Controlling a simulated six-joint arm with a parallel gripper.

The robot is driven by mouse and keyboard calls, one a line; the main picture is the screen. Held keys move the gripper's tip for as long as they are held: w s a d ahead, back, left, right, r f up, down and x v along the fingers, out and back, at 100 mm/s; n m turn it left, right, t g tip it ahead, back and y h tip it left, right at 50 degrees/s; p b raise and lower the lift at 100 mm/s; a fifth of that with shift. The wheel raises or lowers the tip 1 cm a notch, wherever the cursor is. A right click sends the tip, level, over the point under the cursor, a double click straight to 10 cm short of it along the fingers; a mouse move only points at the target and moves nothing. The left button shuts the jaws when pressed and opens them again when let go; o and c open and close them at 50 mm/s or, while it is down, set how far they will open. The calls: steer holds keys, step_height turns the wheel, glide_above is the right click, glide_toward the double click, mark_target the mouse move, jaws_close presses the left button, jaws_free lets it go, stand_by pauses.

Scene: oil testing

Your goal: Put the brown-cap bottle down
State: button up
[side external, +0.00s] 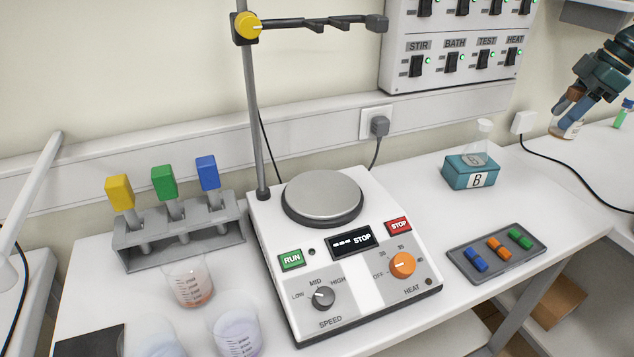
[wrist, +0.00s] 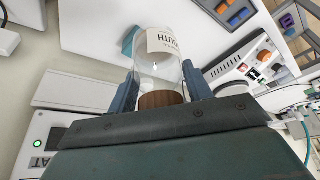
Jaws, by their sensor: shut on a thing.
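My gripper (side external: 572,103) is at the far right of the side view, reaching down from the upper right. It is shut on the brown-cap bottle (side external: 568,128), a clear glass bottle with a pale label. In the wrist view the bottle (wrist: 159,72) sits between my two blue-grey fingers (wrist: 160,88), with its brown cap (wrist: 161,99) nearest the palm and its labelled end pointing away. In the side view the bottle hangs slightly tilted near the white surface at the back right. I cannot tell whether its base touches anything.
A small bottle (side external: 622,114) stands right of my gripper. A teal block marked B (side external: 471,173) holds a flask (side external: 481,140). A grey tray (side external: 466,263) carries coloured pieces. The hotplate (side external: 322,195) stands mid-table. A black cable (side external: 562,163) runs across the right side.

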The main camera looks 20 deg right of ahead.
step_height(320, 180, down, 18)
steer(key=shift+f, duration=0.25)
stand_by(0.7)
steer(key=shift+f, duration=0.15)
steer(key=o, duration=1.1)
steer(key=v, duration=1.2)
steer(key=shift+a, duration=0.1)
